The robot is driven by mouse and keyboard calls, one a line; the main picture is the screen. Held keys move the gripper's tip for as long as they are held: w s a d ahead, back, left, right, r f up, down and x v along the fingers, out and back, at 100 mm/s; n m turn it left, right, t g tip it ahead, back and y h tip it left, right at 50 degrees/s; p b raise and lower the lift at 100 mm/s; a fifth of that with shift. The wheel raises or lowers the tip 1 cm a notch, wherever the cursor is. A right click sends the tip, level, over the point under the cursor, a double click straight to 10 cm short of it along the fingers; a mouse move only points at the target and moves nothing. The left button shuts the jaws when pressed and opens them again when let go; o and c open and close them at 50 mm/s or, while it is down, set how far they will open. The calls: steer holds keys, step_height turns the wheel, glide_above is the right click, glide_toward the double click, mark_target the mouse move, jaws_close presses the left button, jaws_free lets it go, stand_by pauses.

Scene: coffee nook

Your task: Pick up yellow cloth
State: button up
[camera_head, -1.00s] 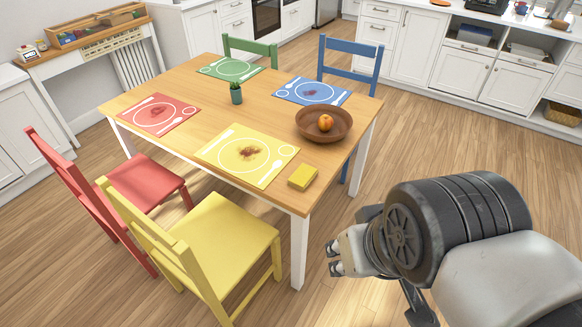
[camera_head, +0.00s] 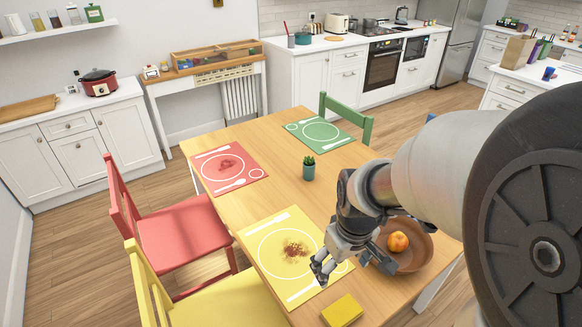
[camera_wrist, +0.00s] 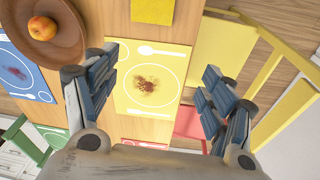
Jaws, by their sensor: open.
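The yellow cloth (camera_head: 342,311) lies folded and flat on the wooden table, beside the near right corner of the yellow placemat (camera_head: 262,255). In the wrist view the cloth (camera_wrist: 153,11) shows at the top edge, partly cut off by the frame. My gripper (camera_head: 322,272) is open and empty above the yellow placemat, apart from the cloth. In the wrist view my open fingers (camera_wrist: 160,95) frame the placemat, which has a reddish-brown crumbly stain on its plate drawing.
A brown bowl (camera_head: 423,251) with an orange (camera_head: 398,242) stands close to my wrist. A potted plant (camera_head: 309,170), a red placemat (camera_head: 246,165) and a green placemat (camera_head: 319,134) are farther back. Yellow (camera_head: 150,286) and red (camera_head: 120,196) chairs stand on the left.

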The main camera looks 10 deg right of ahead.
steer(key=o, duration=0.5)
steer(key=shift+n+g, duration=0.6)
steer(key=shift+g, duration=0.3)
steer(key=d+f+p, duration=0.1)
steer(key=f, duration=0.2)
steer(key=d+f, duration=0.1)
steer(key=f, duration=0.2)
steer(key=w+d+f+p, duration=0.1)
steer(key=d+f, duration=0.1)
steer(key=f, duration=0.1)
steer(key=shift+w+f+p, duration=0.1)
steer(key=shift+f+p, duration=0.15)
steer(key=shift+p, duration=0.1)
steer(key=shift+c, duration=0.2)
steer(key=b, duration=0.4)
glide_above(343, 311)
steer(key=f, duration=1.2)
steer(key=shift+a, duration=0.2)
steer(key=shift+d+f+b, duration=0.15)
steer(key=shift+f+b, duration=1.15)
steer(key=shift+f, duration=1.6)
